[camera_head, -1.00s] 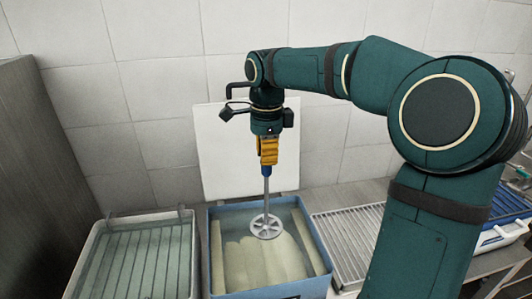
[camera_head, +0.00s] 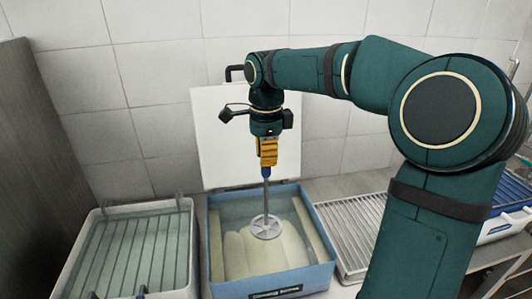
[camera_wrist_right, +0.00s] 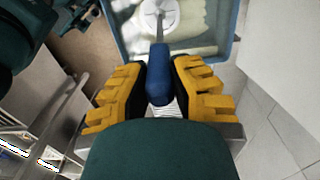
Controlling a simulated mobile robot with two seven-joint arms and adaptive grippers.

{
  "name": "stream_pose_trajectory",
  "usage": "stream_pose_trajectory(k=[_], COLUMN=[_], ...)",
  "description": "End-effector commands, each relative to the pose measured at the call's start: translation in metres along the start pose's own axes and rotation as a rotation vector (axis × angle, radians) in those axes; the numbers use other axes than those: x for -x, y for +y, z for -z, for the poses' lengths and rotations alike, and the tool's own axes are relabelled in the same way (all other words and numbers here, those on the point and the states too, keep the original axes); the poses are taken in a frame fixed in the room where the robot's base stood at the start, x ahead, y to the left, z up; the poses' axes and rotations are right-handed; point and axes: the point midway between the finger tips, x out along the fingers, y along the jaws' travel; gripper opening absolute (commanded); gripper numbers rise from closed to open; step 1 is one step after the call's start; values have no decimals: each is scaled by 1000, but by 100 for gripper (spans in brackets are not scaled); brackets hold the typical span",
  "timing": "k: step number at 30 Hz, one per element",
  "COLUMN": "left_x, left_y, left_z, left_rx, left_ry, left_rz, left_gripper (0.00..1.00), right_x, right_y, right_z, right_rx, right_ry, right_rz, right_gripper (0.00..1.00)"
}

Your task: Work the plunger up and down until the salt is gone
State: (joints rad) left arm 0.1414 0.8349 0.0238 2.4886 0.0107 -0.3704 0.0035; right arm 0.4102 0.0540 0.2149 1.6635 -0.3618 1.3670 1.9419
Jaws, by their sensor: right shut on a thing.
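The plunger has a blue handle (camera_wrist_right: 159,75), a thin metal shaft (camera_head: 266,197) and a round spoked disc (camera_head: 265,227) at its lower end. My right gripper (camera_head: 267,165) is shut on the blue handle and holds the plunger upright, disc down. The disc is over the blue-walled basin (camera_head: 322,236), among pale yellowish salt-like heaps (camera_head: 240,254) in it. I cannot tell whether the disc touches them. In the right wrist view the yellow-padded fingers (camera_wrist_right: 159,90) flank the handle. My left gripper is not in view.
A whitish tub (camera_head: 194,246) with green slats stands left of the basin. A ribbed metal rack (camera_head: 350,232) lies to its right, with a blue and white crate (camera_head: 500,225) beyond. A white board (camera_head: 215,140) leans on the tiled wall behind.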

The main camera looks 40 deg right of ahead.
Motion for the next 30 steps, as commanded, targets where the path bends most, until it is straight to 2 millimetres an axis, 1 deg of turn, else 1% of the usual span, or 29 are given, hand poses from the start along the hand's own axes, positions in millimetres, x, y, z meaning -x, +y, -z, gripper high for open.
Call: stream_pose_trajectory(k=[1, 12, 24, 30], left_x=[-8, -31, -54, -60], left_y=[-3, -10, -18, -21], left_z=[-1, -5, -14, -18], left_rx=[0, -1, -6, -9], left_ry=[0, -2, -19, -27], left_rz=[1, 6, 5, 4], left_gripper=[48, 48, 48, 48], right_x=[-8, -40, -76, -88], right_y=[0, 0, 0, 0], right_z=[0, 0, 0, 0], right_rx=[0, 1, 0, 0], right_ry=[0, 0, 0, 0], right_rz=[1, 0, 0, 1], right_gripper=[0, 0, 0, 0])
